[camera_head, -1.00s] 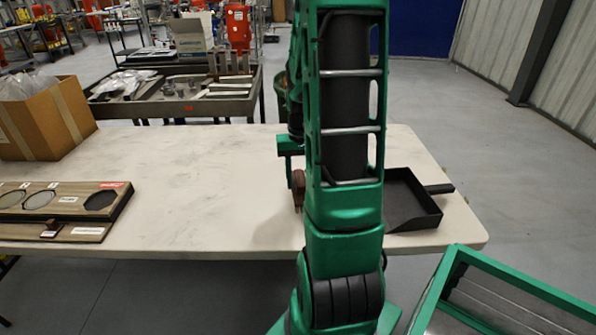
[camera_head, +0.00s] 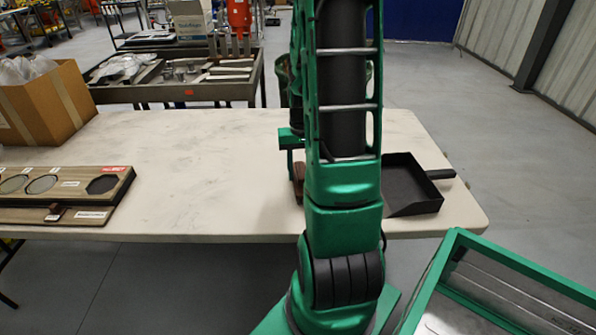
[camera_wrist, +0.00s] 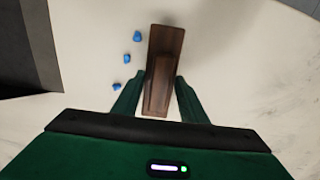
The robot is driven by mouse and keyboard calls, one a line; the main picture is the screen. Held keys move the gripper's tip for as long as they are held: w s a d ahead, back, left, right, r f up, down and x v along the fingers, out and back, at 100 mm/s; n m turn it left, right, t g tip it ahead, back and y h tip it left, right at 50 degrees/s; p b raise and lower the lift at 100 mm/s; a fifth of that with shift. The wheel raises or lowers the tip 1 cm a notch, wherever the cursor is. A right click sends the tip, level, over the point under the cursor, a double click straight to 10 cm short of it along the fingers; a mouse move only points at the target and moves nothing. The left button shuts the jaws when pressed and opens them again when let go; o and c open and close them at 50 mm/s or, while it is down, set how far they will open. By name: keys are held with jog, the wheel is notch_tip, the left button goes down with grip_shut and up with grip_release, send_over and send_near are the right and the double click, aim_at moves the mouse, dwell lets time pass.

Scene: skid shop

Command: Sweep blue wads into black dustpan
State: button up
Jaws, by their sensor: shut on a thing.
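The black dustpan (camera_wrist: 25,55) shows at the left edge of the wrist view, beyond the wads. In the head view the black dustpan (camera_head: 410,190) lies at the right end of the table, its handle pointing right. My arm hides the wads and most of the brush (camera_head: 299,178) in that view.
The pale table (camera_head: 200,190) is clear in its middle. A wooden board with round recesses (camera_head: 75,183) lies at the left, and a cardboard box (camera_head: 45,105) stands behind it. A green-framed case (camera_head: 450,270) is at the lower right, near the table's front edge.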

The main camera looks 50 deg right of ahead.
jog(key=shift+f, duration=0.45)
dwell(0.3)
dwell(0.6)
jog(key=shift+s+d, duration=1.55)
jog(key=shift+d, duration=0.05)
jog(key=shift+d, duration=0.1)
jog(key=shift+s+d, duration=4.5)
jog(key=shift+d, duration=0.15)
jog(key=shift+s+d+r, duration=0.2)
jog(key=shift+s+d, duration=1.15)
jog(key=shift+d, duration=0.1)
jog(key=shift+s+d+r, duration=0.2)
jog(key=shift+s+d, duration=1.6)
jog(key=shift+d, duration=0.05)
